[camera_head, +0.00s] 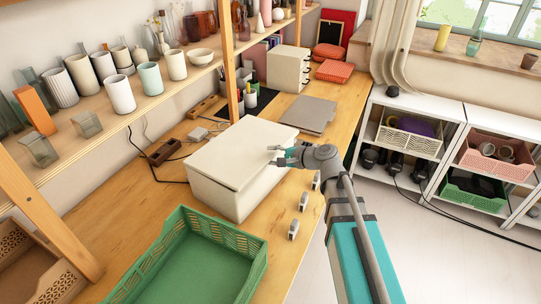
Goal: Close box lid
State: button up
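A large cream-white box (226,189) stands on the wooden workbench in the middle of the view. Its lid (236,148) lies over the top; a thin dark line runs under its front edge, and I cannot tell whether it is fully down. My gripper (272,156) is over the right part of the lid, with its fingers pointing left. The two fingers show apart with nothing between them. I cannot tell whether they touch the lid.
An empty green crate (256,262) stands in front of the box. Small grey-white items (294,229) line the bench's right edge. A grey folder (309,114) lies behind. A wooden post (228,60) and a shelf of vases (119,94) stand at the left.

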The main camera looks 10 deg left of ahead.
jog(key=shift+s+d, duration=0.1)
jog(key=shift+d, duration=0.05)
jog(key=s+d+f+b, duration=0.2)
jog(key=s+d, duration=0.1)
jog(key=d, duration=0.4)
jog(key=shift+d, duration=0.2)
dwell(1.0)
jog(key=shift+s, duration=0.1)
dwell(0.6)
jog(key=s+d+f+n+g+h+p, duration=0.2)
jog(key=s+d+n+h+p, duration=0.1)
jog(key=d, duration=0.6)
jog(key=s+d+f+n+g+h+p, duration=0.3)
jog(key=s+d+n+h, duration=0.3)
jog(key=d+h, duration=0.3)
jog(key=shift+s+h+p, duration=0.4)
jog(key=shift+s+p, duration=0.25)
